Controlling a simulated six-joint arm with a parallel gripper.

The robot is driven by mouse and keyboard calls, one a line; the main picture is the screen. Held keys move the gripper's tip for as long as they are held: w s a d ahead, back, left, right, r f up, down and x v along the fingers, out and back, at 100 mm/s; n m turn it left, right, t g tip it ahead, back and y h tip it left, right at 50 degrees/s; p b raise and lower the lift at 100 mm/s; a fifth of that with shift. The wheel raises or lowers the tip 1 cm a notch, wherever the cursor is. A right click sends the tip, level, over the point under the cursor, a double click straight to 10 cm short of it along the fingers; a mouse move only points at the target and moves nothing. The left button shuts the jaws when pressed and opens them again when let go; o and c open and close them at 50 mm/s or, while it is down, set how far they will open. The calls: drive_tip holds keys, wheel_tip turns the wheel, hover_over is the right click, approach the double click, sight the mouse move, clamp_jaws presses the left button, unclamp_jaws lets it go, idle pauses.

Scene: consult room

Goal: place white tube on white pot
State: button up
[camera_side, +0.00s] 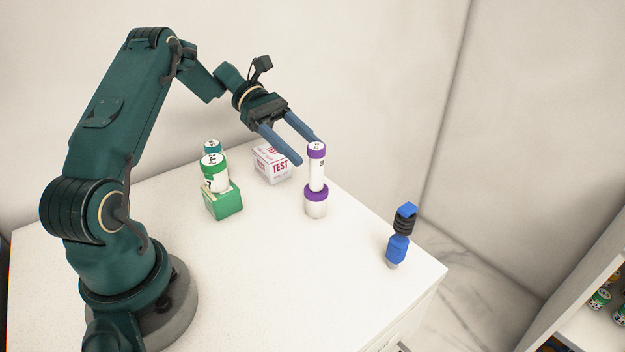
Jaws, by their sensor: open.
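A white tube (316,174) with a purple cap stands upright on top of a white pot (316,208) with a purple lid, right of the table's middle. The tube appears to rest on the pot's lid. My gripper (307,150) is open, with its two blue fingers apart and empty. Its fingertips are close to the tube's purple cap, at its upper left. I cannot tell whether a finger touches the cap.
A white TEST box (272,164) stands behind. A blue-and-black stack (398,247) stands near the right edge. The front table is clear.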

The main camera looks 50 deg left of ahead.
drive_tip(key=shift+v, duration=2.5)
